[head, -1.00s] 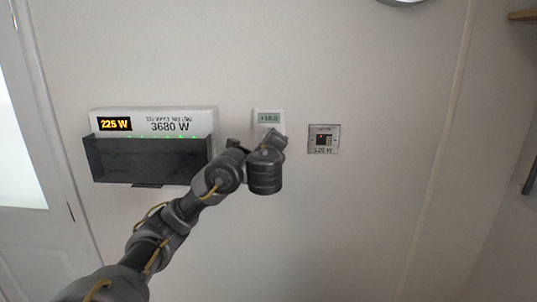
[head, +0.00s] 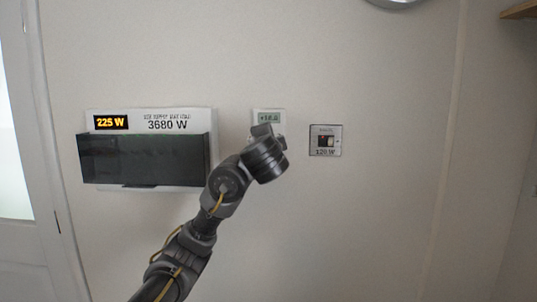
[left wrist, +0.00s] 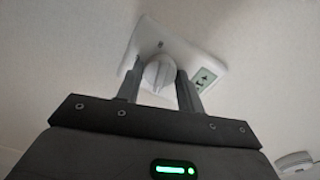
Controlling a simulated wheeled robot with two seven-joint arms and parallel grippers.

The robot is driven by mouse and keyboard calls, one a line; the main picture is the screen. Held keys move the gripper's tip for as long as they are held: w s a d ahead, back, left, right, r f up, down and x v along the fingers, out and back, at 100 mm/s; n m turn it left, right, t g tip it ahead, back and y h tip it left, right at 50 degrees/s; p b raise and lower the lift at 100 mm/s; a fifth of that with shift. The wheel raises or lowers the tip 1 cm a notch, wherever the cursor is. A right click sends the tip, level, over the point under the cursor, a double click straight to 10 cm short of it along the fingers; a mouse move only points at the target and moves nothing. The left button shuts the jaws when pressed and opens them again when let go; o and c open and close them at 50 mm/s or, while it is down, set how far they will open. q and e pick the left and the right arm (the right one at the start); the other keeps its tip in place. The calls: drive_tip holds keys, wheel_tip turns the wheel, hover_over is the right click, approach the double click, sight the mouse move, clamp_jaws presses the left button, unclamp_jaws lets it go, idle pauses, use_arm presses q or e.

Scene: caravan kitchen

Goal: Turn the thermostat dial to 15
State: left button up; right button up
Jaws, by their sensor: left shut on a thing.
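The white thermostat (head: 256,114) is on the wall in the middle of the head view, with a small greenish display (head: 269,117). The display figures are too blurred to read for sure. In the left wrist view the thermostat plate (left wrist: 205,57) looks tilted, and its round white dial (left wrist: 158,74) has a raised grip bar. My left gripper (left wrist: 160,70) is shut on the dial, one finger on each side. In the head view my left gripper (head: 267,132) covers the thermostat's lower part and hides the dial. My right gripper is in neither view.
Left of the thermostat is a white power panel (head: 190,119) reading 225 W and 3680 W, with a dark cover (head: 145,159) jutting below. A small switch plate (head: 325,140) is close on the right. The wall below is bare.

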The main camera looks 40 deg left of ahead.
use_arm(q)
drive_tip(key=n+b, duration=0.2)
drive_tip(key=shift+f+n, duration=0.1)
drive_tip(key=shift+n, duration=0.2)
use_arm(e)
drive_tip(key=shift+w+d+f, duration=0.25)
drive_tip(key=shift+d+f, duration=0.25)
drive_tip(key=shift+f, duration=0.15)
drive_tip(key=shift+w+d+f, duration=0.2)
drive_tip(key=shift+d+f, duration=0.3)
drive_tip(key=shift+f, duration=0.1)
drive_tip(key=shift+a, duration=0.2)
use_arm(q)
drive_tip(key=o, duration=1)
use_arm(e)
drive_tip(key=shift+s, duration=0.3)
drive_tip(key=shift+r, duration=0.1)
